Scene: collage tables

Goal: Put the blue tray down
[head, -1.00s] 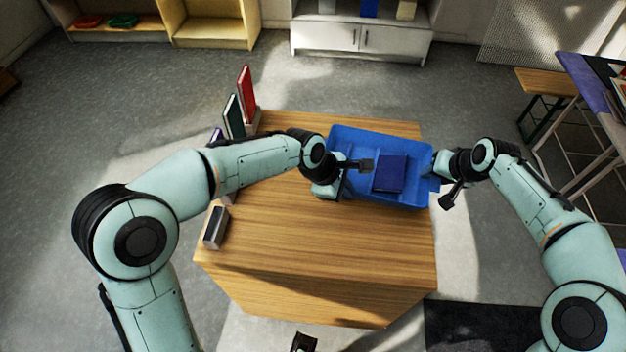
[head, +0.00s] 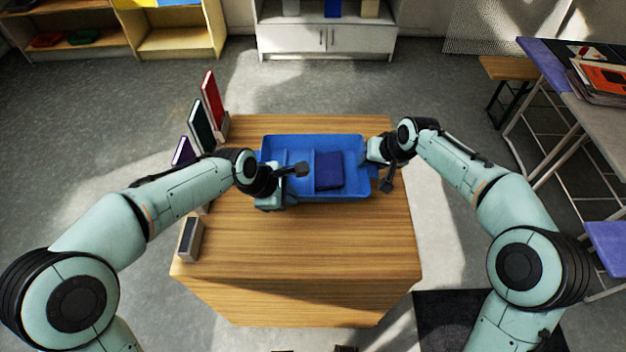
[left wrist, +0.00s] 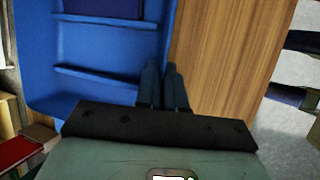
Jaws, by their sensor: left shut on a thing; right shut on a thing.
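The blue tray (head: 300,143) is over the far part of the wooden table (head: 300,245); I cannot tell whether it touches the top. A dark blue book-like item (head: 328,170) lies inside it. My left gripper (head: 262,172) is at the tray's left end; in the left wrist view its fingers (left wrist: 163,85) are shut on the edge of the tray (left wrist: 105,70). My right gripper (head: 372,162) is at the tray's right end, shut on it, its fingertips mostly hidden by the wrist.
Upright books, red (head: 211,100), green (head: 201,125) and purple (head: 183,151), stand along the table's left edge. A grey block (head: 190,238) stands at the front left. The front middle of the table is clear. Another table (head: 590,95) is at the right.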

